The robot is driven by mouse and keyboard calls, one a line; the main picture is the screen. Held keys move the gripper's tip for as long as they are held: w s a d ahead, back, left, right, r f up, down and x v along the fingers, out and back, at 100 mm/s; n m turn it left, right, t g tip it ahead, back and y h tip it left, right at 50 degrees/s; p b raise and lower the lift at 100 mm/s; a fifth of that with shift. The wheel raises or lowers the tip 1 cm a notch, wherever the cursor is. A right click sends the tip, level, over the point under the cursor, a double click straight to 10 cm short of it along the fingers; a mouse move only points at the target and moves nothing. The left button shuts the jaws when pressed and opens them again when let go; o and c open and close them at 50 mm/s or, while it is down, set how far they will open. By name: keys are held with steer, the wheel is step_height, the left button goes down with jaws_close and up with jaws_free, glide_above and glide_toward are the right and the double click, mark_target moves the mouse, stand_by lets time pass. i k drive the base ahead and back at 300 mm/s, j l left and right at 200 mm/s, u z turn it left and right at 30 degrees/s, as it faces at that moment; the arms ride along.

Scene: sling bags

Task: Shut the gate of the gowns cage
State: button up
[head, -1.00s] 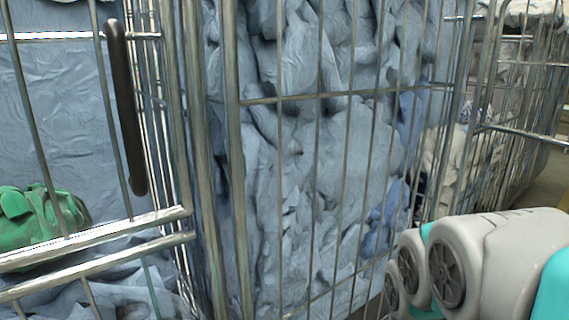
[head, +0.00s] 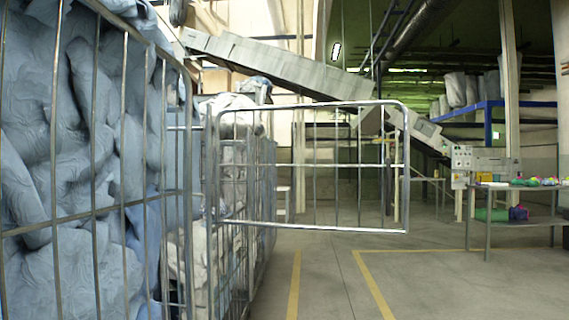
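A wire gate (head: 336,165) stands swung out into the aisle in the middle of the head view. Its left edge meets a wire cage (head: 212,200), and its right edge is free. The cloth behind it looks white and grey. A nearer wire cage (head: 94,212) packed with crumpled blue cloth (head: 75,165) fills the left side. I see no label, so I cannot tell for certain which is the gowns cage. My gripper is out of view.
The concrete floor (head: 335,275) is clear below and right of the gate, with yellow lines on it. A work table (head: 520,222) with coloured bundles stands at the right. A sloping conveyor (head: 270,62) runs overhead behind.

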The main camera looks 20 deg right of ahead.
mark_target(216, 138)
steer(key=z, duration=0.65)
steer(key=i+z, duration=0.65)
steer(key=z, duration=0.25)
steer(key=j, duration=0.1)
